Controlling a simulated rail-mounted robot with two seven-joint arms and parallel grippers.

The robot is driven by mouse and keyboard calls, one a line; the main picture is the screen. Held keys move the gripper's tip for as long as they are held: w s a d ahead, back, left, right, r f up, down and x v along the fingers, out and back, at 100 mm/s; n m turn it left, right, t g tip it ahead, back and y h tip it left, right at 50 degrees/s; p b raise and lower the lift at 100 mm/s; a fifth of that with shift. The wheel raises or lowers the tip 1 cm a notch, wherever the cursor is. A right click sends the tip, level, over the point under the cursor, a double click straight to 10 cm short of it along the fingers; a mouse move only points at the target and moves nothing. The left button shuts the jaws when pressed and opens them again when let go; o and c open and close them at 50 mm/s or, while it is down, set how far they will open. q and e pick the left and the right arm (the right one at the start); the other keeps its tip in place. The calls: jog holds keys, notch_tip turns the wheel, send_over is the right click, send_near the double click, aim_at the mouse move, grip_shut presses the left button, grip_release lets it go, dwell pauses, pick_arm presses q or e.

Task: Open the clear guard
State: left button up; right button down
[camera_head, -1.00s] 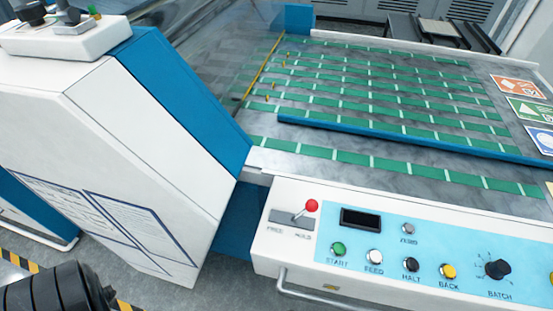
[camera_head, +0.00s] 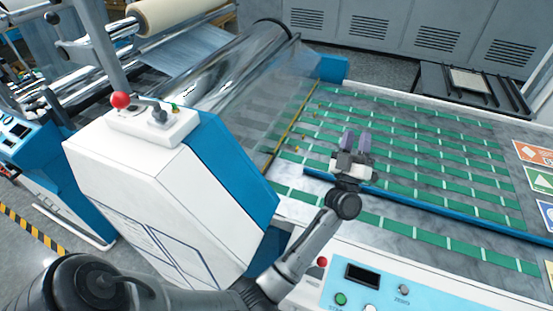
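The clear guard (camera_head: 283,112) is a see-through panel at the left end of the bed, in front of the shiny roller. Its yellow edge strip (camera_head: 291,124) slants down close to the bed, so the guard looks lowered. My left gripper (camera_head: 356,138) is above the green-striped bed, to the right of the guard and apart from it. Its two fingers point away from me with a small gap and nothing visible between them. My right gripper is out of view.
A white and blue housing (camera_head: 165,190) with a red-knobbed lever stands left of the bed (camera_head: 430,195). A blue bar (camera_head: 430,205) lies across the bed. The control panel (camera_head: 385,285) is at the front, partly behind my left arm.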

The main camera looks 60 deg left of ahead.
pick_arm(q)
jog(key=a+f+n+g+y+b, duration=0.35)
jog(key=a+n+g+y, duration=0.35)
jog(key=a+n+g, duration=0.6)
jog(key=n+g+h+b, duration=0.3)
jog(key=n+g+h, duration=0.8)
jog(key=n+g, duration=0.45)
send_near(269, 163)
jog(key=shift+g, duration=0.55)
jog(key=x, duration=0.5)
jog(key=f+p+x, duration=0.1)
jog(key=x, duration=0.2)
jog(key=shift+w+a+f, duration=0.1)
jog(key=shift+w+a, duration=0.15)
jog(key=shift+x, duration=0.8)
grip_shut()
